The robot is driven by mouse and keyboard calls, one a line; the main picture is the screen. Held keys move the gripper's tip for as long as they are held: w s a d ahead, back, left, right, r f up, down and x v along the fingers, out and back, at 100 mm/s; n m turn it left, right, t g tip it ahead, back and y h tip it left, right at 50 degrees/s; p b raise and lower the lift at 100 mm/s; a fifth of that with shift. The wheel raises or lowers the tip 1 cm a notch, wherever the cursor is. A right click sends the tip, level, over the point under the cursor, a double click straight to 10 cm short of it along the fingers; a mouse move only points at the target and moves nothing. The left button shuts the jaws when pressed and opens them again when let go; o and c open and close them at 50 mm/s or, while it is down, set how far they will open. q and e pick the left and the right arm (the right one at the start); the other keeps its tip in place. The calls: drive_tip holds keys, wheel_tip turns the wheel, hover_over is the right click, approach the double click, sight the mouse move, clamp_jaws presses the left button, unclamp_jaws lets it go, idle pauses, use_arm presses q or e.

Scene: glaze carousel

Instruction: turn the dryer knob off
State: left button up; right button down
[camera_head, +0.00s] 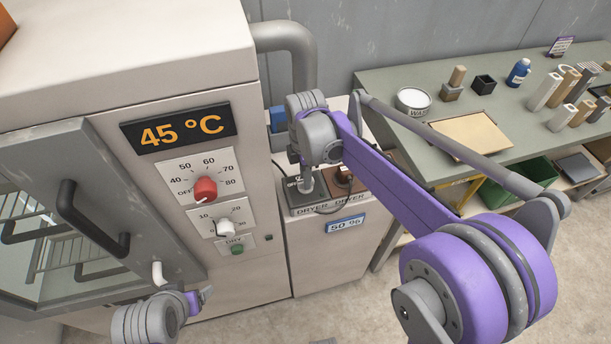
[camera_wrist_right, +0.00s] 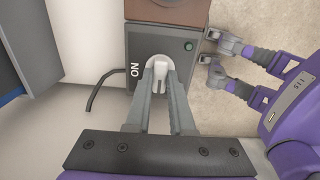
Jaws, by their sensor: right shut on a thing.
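The grey dryer knob (camera_wrist_right: 157,63) sits on a dark switch box with an ON mark beside it. In the right wrist view my right gripper (camera_wrist_right: 158,82) is shut on this knob, with a finger on each side. The fingers hide part of it, and I cannot tell which way it points. In the head view the right gripper (camera_head: 304,186) reaches down from above onto the box (camera_head: 310,209), behind a plate lettered DRYER. My left arm shows at the bottom left; its gripper (camera_head: 204,296) is small and partly hidden, so its jaws cannot be read.
The kiln-like cabinet on the left has a 45 °C display (camera_head: 178,130), a red knob (camera_head: 205,189), a white knob (camera_head: 225,228) and a green button (camera_head: 237,249). A 50 % display (camera_head: 346,223) is below the box. The green worktable (camera_head: 385,82) holds several items.

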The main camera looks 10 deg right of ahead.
drive_tip(key=c, duration=0.8)
unclamp_jaws()
wheel_tip(320, 180, up, 11)
drive_tip(key=shift+f+p, duration=0.1)
drive_tip(key=shift+p, duration=0.25)
drive_tip(key=s+d+f+m+t, duration=0.1)
drive_tip(key=s+f+m, duration=0.2)
drive_tip(key=s+m, duration=0.3)
drive_tip(key=s+d+f+m+t+p, duration=0.1)
drive_tip(key=s+d+f+m+t, duration=0.1)
drive_tip(key=s+m, duration=0.4)
drive_tip(key=s+d+f+m+t+p, duration=0.1)
drive_tip(key=s+f+m, duration=0.3)
drive_tip(key=s, duration=0.5)
drive_tip(key=shift+d+f+m+t, duration=0.2)
drive_tip(key=shift+d+m+t, duration=0.15)
drive_tip(key=shift+m, duration=0.3)
drive_tip(key=shift+d+f+m+t, duration=0.2)
drive_tip(key=shift+d+m+t, duration=0.15)
drive_tip(key=shift+m, duration=0.3)
